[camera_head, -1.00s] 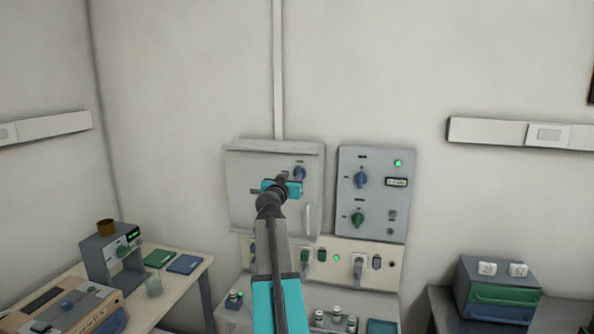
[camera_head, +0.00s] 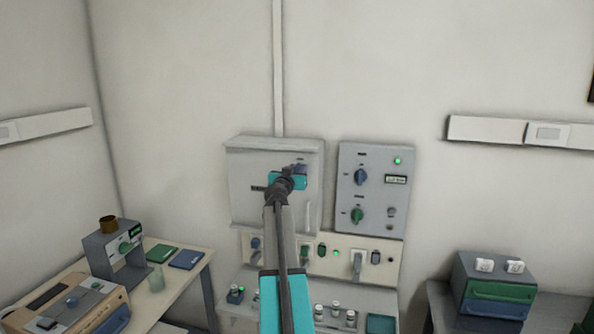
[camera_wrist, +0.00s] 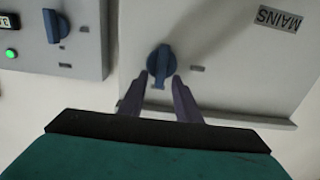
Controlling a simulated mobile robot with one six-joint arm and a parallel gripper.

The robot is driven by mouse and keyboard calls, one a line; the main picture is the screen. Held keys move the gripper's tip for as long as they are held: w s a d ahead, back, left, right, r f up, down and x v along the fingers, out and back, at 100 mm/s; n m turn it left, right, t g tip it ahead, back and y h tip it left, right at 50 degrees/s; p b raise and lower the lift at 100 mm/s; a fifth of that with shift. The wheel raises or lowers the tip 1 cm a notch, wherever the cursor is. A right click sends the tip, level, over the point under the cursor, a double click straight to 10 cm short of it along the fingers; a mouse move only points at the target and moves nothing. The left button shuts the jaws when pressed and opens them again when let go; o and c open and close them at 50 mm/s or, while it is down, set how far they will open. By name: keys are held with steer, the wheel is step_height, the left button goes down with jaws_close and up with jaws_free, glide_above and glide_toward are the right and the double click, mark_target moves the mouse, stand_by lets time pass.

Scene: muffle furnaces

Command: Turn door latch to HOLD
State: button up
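A blue rotary latch (camera_wrist: 161,60) is mounted on the grey cabinet door; its handle points toward my gripper in the wrist view. In the head view the latch (camera_head: 300,168) shows only partly, at the upper right of the door (camera_head: 245,205), behind my gripper (camera_head: 289,180). In the wrist view my gripper (camera_wrist: 159,77) is open. Its two dark fingertips stand on either side of the handle's lower end, with gaps visible. I cannot tell whether the tips reach deep enough to surround the handle. The latch markings are too small to read.
A grey control panel (camera_head: 346,205) with a blue and a green knob and a green light stands just right of the cabinet. A socket strip (camera_head: 395,260) and shelf with small jars lie below. Side tables stand left and right.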

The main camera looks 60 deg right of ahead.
jaws_close()
steer(key=shift+f+n+b, duration=0.1)
steer(key=shift+n+b, duration=0.3)
steer(key=shift+b, duration=0.1)
steer(key=n+b, duration=0.2)
steer(key=shift+w+f+n+b, duration=0.1)
steer(key=shift+w+n+b, duration=0.2)
steer(key=shift+b, duration=0.1)
steer(key=n+b, duration=0.1)
steer(key=n, duration=0.1)
steer(key=n+b, duration=0.1)
steer(key=n, duration=0.1)
steer(key=shift+w+a+f+b, duration=0.1)
steer(key=shift+w+a+b, duration=0.05)
steer(key=shift+w+b, duration=0.2)
steer(key=n, duration=0.3)
steer(key=f+n, duration=0.1)
steer(key=n, duration=0.6)
steer(key=shift+w+a+f+n+b, duration=0.15)
steer(key=shift+w+f+n+b, duration=0.05)
steer(key=shift+w+n+b, duration=0.15)
